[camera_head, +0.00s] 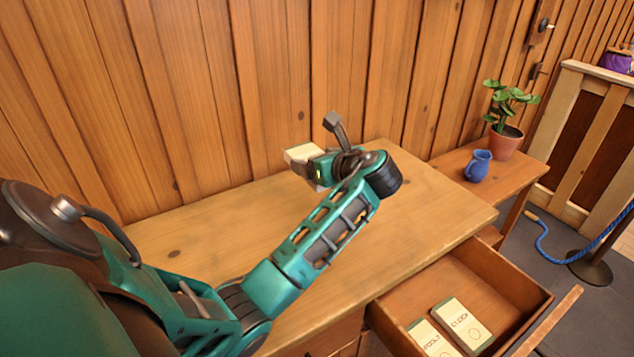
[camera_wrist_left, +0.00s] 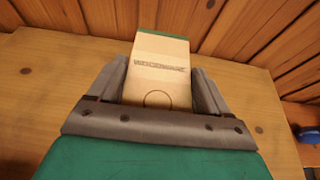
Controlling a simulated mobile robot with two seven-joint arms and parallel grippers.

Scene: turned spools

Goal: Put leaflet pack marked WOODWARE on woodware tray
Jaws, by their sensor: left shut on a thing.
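My left gripper (camera_wrist_left: 158,95) is shut on a cream leaflet pack (camera_wrist_left: 157,72) with a green end. In the left wrist view its dark lettering looks like WOODWARE, with a circle outline below it. In the head view the pack (camera_head: 301,153) is partly hidden by the gripper (camera_head: 318,167), which holds it over the back part of the wooden desk (camera_head: 225,215). I cannot tell how far the pack is above the desk top. No woodware tray can be made out in either view. My right gripper is not in view.
An open drawer (camera_head: 408,299) at the desk's front right holds two more packs (camera_head: 462,325) (camera_head: 430,340). A side table (camera_head: 455,165) at right carries a blue jug (camera_head: 478,165) and a potted plant (camera_head: 506,140). A plank wall (camera_head: 190,90) closes the back. The visible desk top is clear.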

